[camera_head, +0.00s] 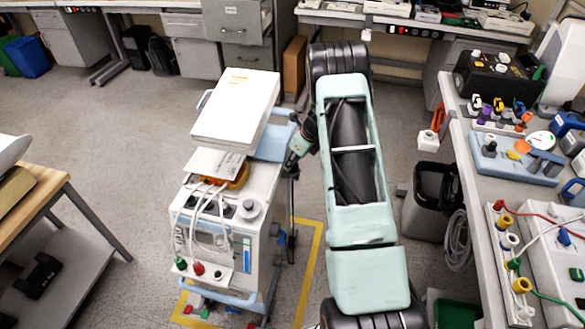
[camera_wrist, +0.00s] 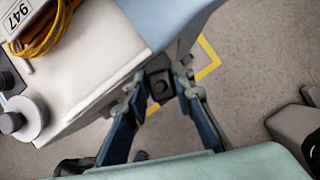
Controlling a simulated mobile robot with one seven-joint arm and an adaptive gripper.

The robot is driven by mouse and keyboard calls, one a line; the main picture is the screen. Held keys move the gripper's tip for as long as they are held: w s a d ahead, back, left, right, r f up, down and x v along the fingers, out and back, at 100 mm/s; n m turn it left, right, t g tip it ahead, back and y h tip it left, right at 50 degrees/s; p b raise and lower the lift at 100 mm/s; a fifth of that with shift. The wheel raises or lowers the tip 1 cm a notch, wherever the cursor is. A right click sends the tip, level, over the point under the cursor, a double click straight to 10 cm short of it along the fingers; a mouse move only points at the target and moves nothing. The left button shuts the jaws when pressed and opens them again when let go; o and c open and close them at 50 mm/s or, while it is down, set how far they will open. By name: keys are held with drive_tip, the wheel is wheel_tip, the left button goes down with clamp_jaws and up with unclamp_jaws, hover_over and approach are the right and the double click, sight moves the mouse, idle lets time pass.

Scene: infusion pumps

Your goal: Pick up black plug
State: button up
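My gripper (camera_wrist: 164,80) points down beside the right edge of the white pump cart (camera_head: 236,235). Its two fingers show in the wrist view with a gap between them. A small dark block (camera_wrist: 160,86) with a round mark shows in that gap. I cannot tell whether the fingers touch it or whether it lies beyond them. In the head view, my gripper (camera_head: 294,158) is small and dark beside the blue panel. A black plug (camera_head: 489,149) stands on a blue-grey unit on the right bench, well apart from my gripper.
The cart carries a white box (camera_head: 237,108), orange cable (camera_wrist: 42,38) and a round grey knob (camera_wrist: 22,118). The right bench (camera_head: 461,160) holds several coloured plugs and boxes. A dark bin (camera_head: 430,205) stands beside it.

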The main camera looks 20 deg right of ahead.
clamp_jaws()
